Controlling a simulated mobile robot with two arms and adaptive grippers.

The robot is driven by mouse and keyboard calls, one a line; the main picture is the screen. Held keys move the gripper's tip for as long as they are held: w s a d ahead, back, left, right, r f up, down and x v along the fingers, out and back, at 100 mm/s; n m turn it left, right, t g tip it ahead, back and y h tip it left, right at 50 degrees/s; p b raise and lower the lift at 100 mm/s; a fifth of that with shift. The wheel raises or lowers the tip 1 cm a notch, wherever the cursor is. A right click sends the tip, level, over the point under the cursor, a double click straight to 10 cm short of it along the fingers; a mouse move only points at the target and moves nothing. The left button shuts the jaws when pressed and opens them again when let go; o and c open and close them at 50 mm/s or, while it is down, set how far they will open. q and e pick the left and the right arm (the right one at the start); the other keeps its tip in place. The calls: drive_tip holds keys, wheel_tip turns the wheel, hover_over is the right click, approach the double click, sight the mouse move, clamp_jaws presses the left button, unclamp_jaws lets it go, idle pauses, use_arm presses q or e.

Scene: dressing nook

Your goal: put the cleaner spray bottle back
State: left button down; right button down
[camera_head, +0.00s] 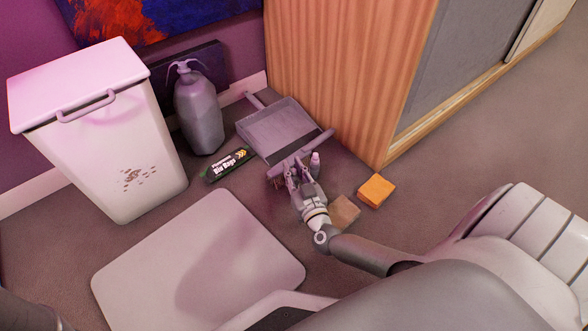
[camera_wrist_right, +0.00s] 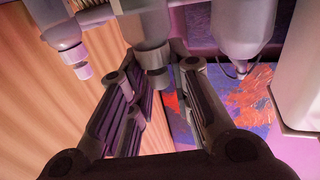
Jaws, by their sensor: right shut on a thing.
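My right gripper (camera_head: 296,166) is low over the floor, in front of the dustpan. Its two fingers (camera_wrist_right: 160,68) are closed on a greyish thing with a narrow neck, which looks like the cleaner spray bottle (camera_wrist_right: 150,32). The gripper hides most of it in the head view, so I cannot make out its full shape or whether it touches the floor. A small bottle with a pale cap (camera_head: 315,158) stands just right of the fingers. It seems to show at the upper left of the wrist view (camera_wrist_right: 65,38). My left gripper is out of view.
A grey dustpan (camera_head: 270,130) lies by the wooden wardrobe (camera_head: 340,60). A grey pump canister (camera_head: 200,115), a bin-bag pack (camera_head: 229,163) and a white bin (camera_head: 95,140) are left. An orange sponge (camera_head: 376,190) and a brown block (camera_head: 343,212) lie right. A pale mat (camera_head: 150,265) is in front.

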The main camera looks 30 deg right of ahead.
idle(0.3)
drive_tip(key=shift+f, duration=0.2)
drive_tip(key=c, duration=1.3)
unclamp_jaws()
drive_tip(key=shift+r, duration=0.1)
drive_tip(key=shift+r, duration=0.25)
drive_tip(key=shift+p+v, duration=3)
drive_tip(key=shift+v, duration=3)
